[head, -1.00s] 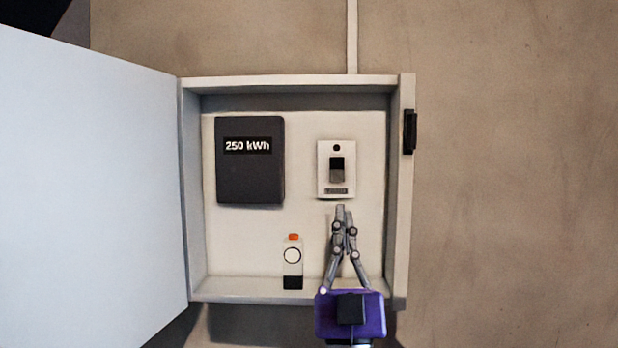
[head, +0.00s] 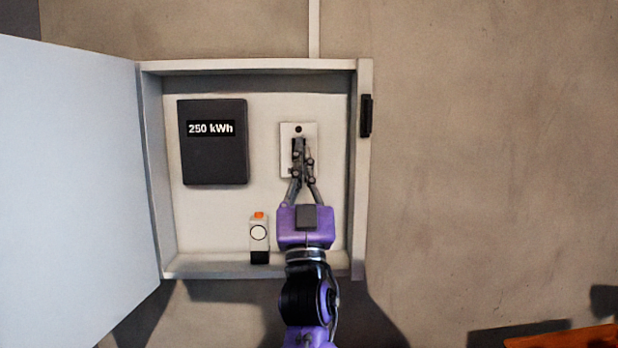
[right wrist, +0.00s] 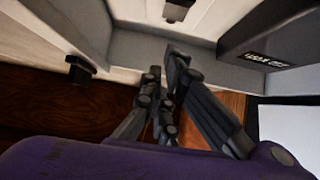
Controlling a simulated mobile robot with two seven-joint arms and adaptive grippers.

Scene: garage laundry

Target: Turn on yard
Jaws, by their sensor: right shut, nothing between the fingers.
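A pale switch plate (head: 286,167) with a dark dot at its top is fixed to the back panel of an open wall cabinet (head: 365,210). Its dark rocker is largely hidden behind my right gripper (head: 299,147) in the head view. My right gripper is shut and empty, fingers pointing up in front of the plate. In the right wrist view, the switch (right wrist: 178,10) shows at the top edge, beyond the fingertips (right wrist: 165,65). I cannot tell if they touch it. The rocker's position and the plate's label cannot be read now. My left gripper is not in view.
A dark meter (head: 213,160) reading "250 kWh" is left of the switch. A small white device with an orange top (head: 259,238) stands on the cabinet's bottom ledge. The cabinet door (head: 70,190) is swung open left. A black latch (head: 366,116) sits on the right edge.

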